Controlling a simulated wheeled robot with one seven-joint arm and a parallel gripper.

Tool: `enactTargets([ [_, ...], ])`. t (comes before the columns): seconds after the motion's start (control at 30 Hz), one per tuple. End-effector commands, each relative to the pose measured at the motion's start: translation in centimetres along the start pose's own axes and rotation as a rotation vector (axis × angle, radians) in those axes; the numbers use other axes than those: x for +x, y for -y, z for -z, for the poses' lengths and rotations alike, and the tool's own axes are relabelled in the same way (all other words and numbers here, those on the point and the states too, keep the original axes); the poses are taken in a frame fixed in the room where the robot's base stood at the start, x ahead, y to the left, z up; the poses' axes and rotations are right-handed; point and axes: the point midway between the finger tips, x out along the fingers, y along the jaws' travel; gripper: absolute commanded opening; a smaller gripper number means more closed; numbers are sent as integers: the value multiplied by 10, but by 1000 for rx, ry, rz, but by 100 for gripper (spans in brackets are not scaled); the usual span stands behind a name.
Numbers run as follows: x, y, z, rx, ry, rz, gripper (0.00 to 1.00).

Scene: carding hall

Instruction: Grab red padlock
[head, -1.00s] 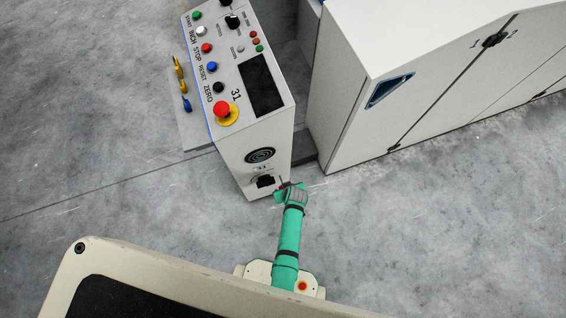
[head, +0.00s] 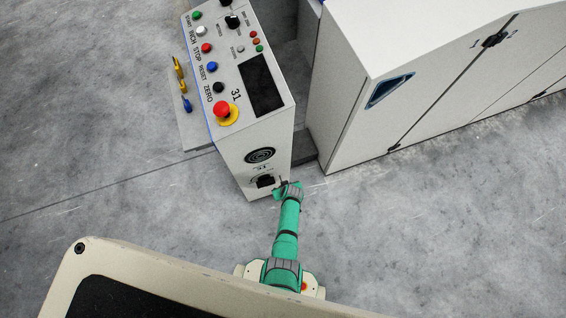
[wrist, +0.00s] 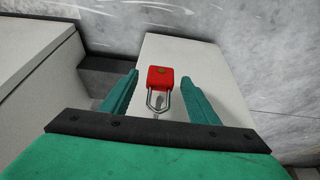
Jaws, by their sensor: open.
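The red padlock (wrist: 161,77) is in the middle of the wrist view, its body away from me and its metal shackle towards me. It is seen against the pale face of the control cabinet (wrist: 190,58). My gripper (wrist: 160,80) is open, with one teal finger on each side of the padlock in the picture and a gap on both sides. I cannot tell how far the padlock is in depth. In the head view my gripper (head: 288,186) is at the lower right corner of the control cabinet's near end. I cannot make out the padlock there.
The cabinet (head: 232,160) carries buttons, a dark screen (head: 261,86) and a black switch (head: 265,182) low on its end. A large white machine housing (head: 345,110) stands to the right. Grey floor (head: 440,230) is clear at the lower right.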

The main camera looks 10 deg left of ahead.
Motion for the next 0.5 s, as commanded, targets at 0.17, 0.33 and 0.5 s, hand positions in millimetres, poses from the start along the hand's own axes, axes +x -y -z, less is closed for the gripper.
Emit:
enactTargets([
  [0.17, 6, 0, 0, 1, 1, 0, 55],
  [0.33, 6, 0, 0, 1, 0, 0, 55],
  [0.5, 6, 0, 0, 1, 1, 0, 31],
])
